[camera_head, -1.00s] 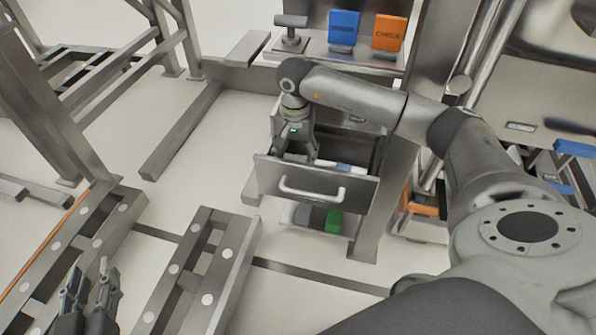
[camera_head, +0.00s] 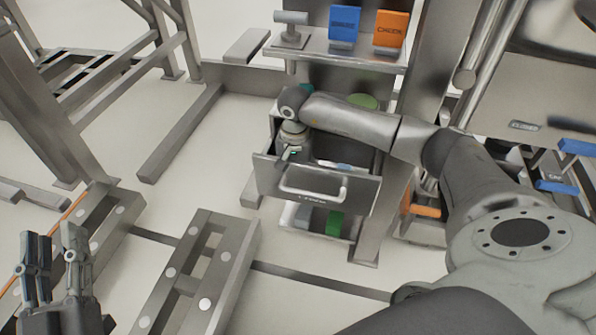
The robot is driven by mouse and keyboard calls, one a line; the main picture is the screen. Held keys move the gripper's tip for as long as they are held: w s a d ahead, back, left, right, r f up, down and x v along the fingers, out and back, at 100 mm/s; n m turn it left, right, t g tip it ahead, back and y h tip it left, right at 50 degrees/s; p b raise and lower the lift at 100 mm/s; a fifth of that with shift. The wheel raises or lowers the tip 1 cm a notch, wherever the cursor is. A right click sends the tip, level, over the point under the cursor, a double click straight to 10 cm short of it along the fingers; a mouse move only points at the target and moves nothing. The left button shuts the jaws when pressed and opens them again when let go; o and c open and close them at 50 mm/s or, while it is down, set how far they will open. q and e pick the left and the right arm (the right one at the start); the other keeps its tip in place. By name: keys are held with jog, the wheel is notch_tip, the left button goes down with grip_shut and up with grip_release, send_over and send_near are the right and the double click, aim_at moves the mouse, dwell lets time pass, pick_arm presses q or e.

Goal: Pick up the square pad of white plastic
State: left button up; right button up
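I cannot make out the square pad of white plastic for certain. An open metal drawer (camera_head: 318,186) with a bar handle stands near the middle of the head view, and its inside is mostly hidden. A small white and blue item (camera_head: 343,167) shows just over its front edge. My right gripper (camera_head: 291,156) points down into the drawer's left part. Its fingertips are hidden behind the drawer front, so its hold does not show. My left gripper (camera_head: 56,262) is at the lower left, with its fingers apart and nothing between them, far from the drawer.
A green round thing (camera_head: 362,101) lies behind my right arm. A lower tray holds a green item (camera_head: 335,223). Metal rails (camera_head: 205,270) stand on the floor at left.

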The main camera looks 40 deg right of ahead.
jog(key=shift+f, duration=0.1)
jog(key=c, duration=1.1)
